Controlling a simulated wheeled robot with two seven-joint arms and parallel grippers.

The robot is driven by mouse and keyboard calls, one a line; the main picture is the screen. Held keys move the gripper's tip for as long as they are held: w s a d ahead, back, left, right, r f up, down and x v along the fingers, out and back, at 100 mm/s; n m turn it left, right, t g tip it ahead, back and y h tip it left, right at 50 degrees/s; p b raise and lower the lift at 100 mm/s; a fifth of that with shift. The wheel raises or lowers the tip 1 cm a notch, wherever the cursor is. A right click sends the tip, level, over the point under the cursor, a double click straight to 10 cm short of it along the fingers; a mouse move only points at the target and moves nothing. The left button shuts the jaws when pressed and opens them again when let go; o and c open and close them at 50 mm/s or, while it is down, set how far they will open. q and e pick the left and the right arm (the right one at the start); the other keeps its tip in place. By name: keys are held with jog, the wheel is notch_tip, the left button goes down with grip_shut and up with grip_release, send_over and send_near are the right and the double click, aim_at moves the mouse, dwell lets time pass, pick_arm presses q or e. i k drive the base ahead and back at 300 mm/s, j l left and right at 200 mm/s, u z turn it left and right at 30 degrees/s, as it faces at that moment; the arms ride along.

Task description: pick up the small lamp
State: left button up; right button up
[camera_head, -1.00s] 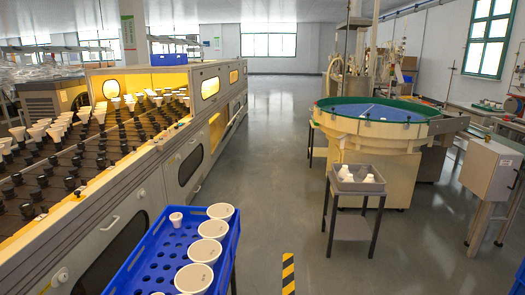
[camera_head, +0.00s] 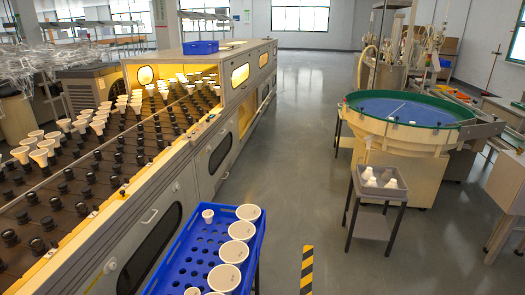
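A small white lamp (camera_head: 208,215) stands at the back left of a blue tray with holes (camera_head: 192,254) in the lower middle of the head view. Several larger white lamps (camera_head: 237,230) stand in a row along the tray's right side. Another small white lamp (camera_head: 192,291) is cut by the bottom edge. Neither of my grippers shows in the view.
A long burn-in line (camera_head: 130,185) with rows of black sockets, some holding white lamps, runs along the left. A grey bin of white bulbs (camera_head: 380,184) stands on a small table at right, before a round green-rimmed feeder (camera_head: 411,109). The grey floor (camera_head: 293,190) between is clear.

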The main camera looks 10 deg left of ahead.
aim_at(208, 215)
jog(key=u, duration=1.9)
jog(key=l+u, duration=0.4)
jog(key=l, duration=0.15)
jog(key=l+u, duration=0.35)
jog(key=l, duration=0.75)
jog(key=k+l+u, duration=0.1)
jog(key=l, duration=0.35)
jog(key=k+l, duration=0.1)
jog(key=l, duration=0.4)
jog(key=l+u, duration=0.1)
jog(key=l, duration=0.35)
jog(key=k+l, duration=0.15)
jog(key=l, duration=0.35)
jog(key=k+l+u, duration=0.1)
jog(key=l, duration=0.35)
jog(key=i+l, duration=0.3)
jog(key=l, duration=0.1)
